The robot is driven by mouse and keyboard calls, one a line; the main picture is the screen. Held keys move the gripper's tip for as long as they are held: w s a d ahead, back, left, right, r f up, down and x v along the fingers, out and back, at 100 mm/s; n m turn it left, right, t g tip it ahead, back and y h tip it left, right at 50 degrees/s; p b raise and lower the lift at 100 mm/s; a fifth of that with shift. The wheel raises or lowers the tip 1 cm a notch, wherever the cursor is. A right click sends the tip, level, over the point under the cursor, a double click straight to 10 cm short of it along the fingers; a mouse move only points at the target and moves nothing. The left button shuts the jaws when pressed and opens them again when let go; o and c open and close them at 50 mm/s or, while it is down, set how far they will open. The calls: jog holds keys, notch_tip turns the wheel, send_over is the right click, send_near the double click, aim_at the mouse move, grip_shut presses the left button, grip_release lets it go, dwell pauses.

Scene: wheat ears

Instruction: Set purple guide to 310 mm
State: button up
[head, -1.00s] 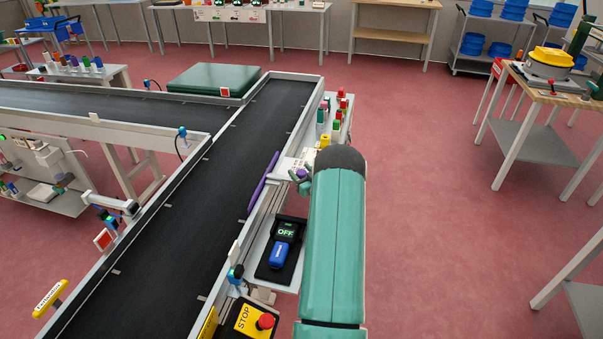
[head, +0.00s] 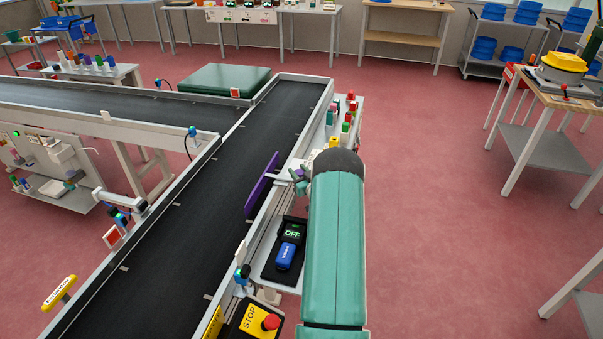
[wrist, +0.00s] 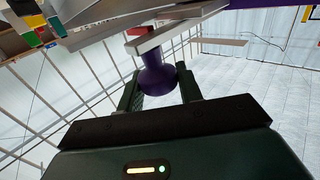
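The purple guide (head: 262,184) stands along the right side of the black conveyor belt (head: 207,200) in the head view, its broad face partly showing. A pale arm joins it to a purple knob outside the belt's right rail. In the wrist view the purple knob (wrist: 157,72) sits between the two dark fingers of my gripper (wrist: 160,92), which close against its sides. In the head view my gripper (head: 302,178) is at the knob, partly hidden by my green arm. I cannot read a millimetre scale in either view.
A black device reading OFF (head: 290,236) sits beside the belt, close to my arm. A yellow STOP box with a red button (head: 270,322) is nearer. Several coloured pieces (head: 350,112) stand beyond my gripper.

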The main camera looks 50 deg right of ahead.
jog(key=o, duration=0.3)
jog(key=shift+w+a, duration=0.15)
jog(key=shift+w, duration=0.2)
jog(key=shift+o, duration=0.2)
jog(key=shift+s, duration=0.15)
jog(key=v, duration=1.4)
